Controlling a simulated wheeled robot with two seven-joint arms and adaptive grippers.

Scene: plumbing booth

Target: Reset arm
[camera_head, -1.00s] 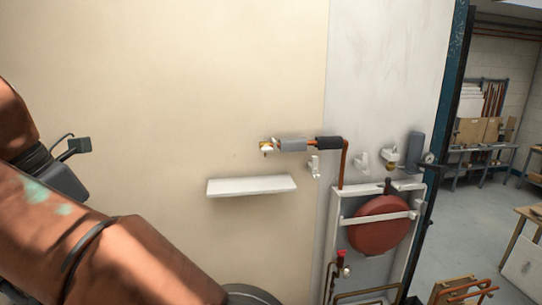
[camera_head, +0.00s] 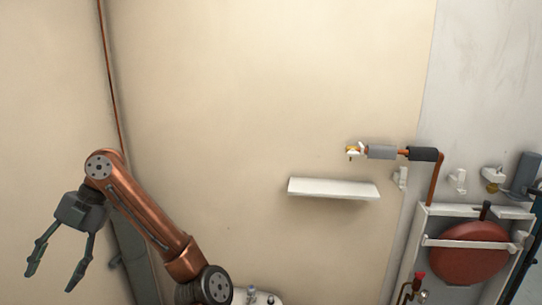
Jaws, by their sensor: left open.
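My left gripper (camera_head: 54,280) is at the lower left of the head view. Its two dark fingers are spread and point down, with nothing between them. My copper-coloured left arm (camera_head: 150,220) reaches up and left from the bottom of the picture, in front of the cream wall. The gripper is well to the left of the wall shelf and the pipe. My right gripper does not show.
A bare white shelf (camera_head: 334,188) is on the cream wall (camera_head: 250,90). Above it a copper pipe with grey (camera_head: 381,152) and black (camera_head: 422,154) sleeves runs right, then down. A white frame with a red round vessel (camera_head: 468,248) stands at the right. A thin vertical pipe (camera_head: 110,70) is at the wall corner.

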